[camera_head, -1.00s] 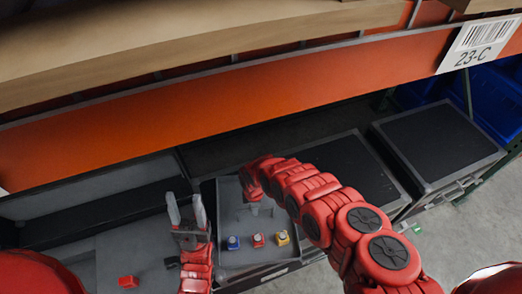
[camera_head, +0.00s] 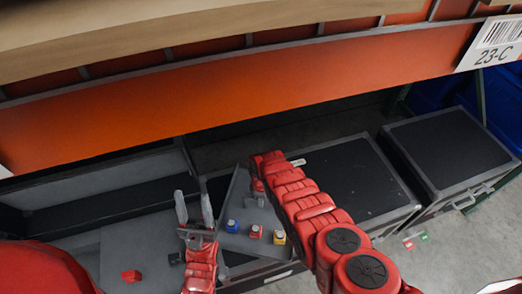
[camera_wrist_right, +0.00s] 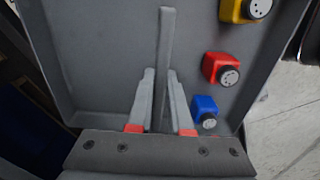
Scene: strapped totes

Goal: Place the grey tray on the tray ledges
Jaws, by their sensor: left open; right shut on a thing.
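The grey tray (camera_head: 248,214) is in the middle of the head view, turned and tilted, beneath my right arm. It also fills much of the right wrist view (camera_wrist_right: 100,60). It carries a blue (camera_head: 232,226), a red (camera_head: 254,231) and a yellow (camera_head: 278,237) block-like item with round knobs. My right gripper (camera_wrist_right: 161,78) is shut on the tray's upright grey handle (camera_wrist_right: 166,35); the arm hides most of this grip in the head view. My left gripper (camera_head: 194,208) is open and empty, left of the tray. I cannot make out the tray ledges for sure.
An open grey tote (camera_head: 110,208) lies at left, with a loose red block (camera_head: 131,276) in it. Black-topped totes stand right of the tray (camera_head: 345,180) and further right (camera_head: 450,150). An orange rack beam (camera_head: 200,90) crosses above. Bare floor shows at lower right.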

